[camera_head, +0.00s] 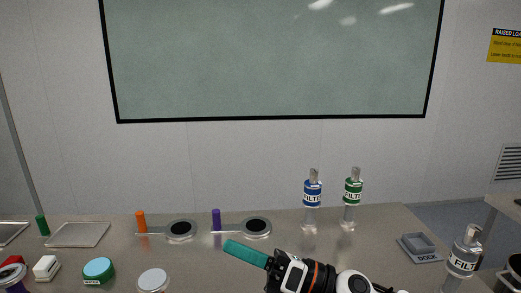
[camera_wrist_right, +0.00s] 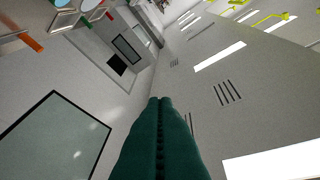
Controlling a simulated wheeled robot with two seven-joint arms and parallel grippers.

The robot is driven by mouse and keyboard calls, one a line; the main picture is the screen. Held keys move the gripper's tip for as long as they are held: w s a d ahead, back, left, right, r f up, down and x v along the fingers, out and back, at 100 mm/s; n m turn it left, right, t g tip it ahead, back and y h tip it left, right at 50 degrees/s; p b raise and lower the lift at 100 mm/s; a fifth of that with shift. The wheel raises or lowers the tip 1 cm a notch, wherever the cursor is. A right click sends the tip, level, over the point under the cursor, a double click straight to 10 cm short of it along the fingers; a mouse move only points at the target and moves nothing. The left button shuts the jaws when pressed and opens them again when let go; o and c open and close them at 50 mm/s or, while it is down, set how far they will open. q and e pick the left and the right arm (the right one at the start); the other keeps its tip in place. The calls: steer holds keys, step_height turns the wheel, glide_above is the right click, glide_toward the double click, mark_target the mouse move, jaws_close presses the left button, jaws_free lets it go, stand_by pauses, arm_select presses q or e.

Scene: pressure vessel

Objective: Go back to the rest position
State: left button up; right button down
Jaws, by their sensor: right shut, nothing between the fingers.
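My right gripper (camera_head: 246,253) is in the lower middle of the head view, with teal fingers pointing left above the table. It also shows in the right wrist view (camera_wrist_right: 160,100), its two fingers pressed together with nothing between them. My left gripper is not in view.
The table (camera_head: 270,272) holds a blue-labelled filter bottle (camera_head: 312,190), a green-labelled one (camera_head: 352,192) and another filter bottle (camera_head: 464,255) at right.

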steer(key=w+d+f+m+t+h, duration=0.25)
steer(key=d+m+t+h, duration=0.35)
steer(key=m, duration=0.5)
steer(key=w+d+f+m+t+h, duration=0.1)
steer(key=d+f+m+t+h, duration=0.2)
steer(key=m+t, duration=0.6)
steer(key=s+d+f+m+g+h, duration=0.25)
steer(key=d+f+m+h, duration=0.2)
steer(key=f+m, duration=0.25)
steer(key=s+d+f+m+g+h, duration=0.2)
steer(key=d+f+m+g+h, duration=0.2)
steer(key=f+m+h, duration=0.25)
steer(key=s+d+f+m+g, duration=0.4)
steer(key=s+f, duration=0.3)
steer(key=s, duration=0.4)
steer(key=s+d+f+m+g, duration=0.2)
steer(key=s+f+m+g, duration=0.2)
steer(key=s+f+g, duration=0.45)
step_height(320, 180, down, 24)
steer(key=s+t, duration=0.1)
steer(key=s, duration=0.1)
steer(key=s+d+f+g, duration=0.1)
steer(key=s+d+f, duration=0.2)
steer(key=s+f, duration=1.3)
steer(key=shift+s+f+h, duration=0.3)
steer(key=shift+f+h, duration=0.1)
steer(key=shift+f, duration=0.15)
steer(key=shift+d+n, duration=0.1)
steer(key=shift+n, duration=0.15)
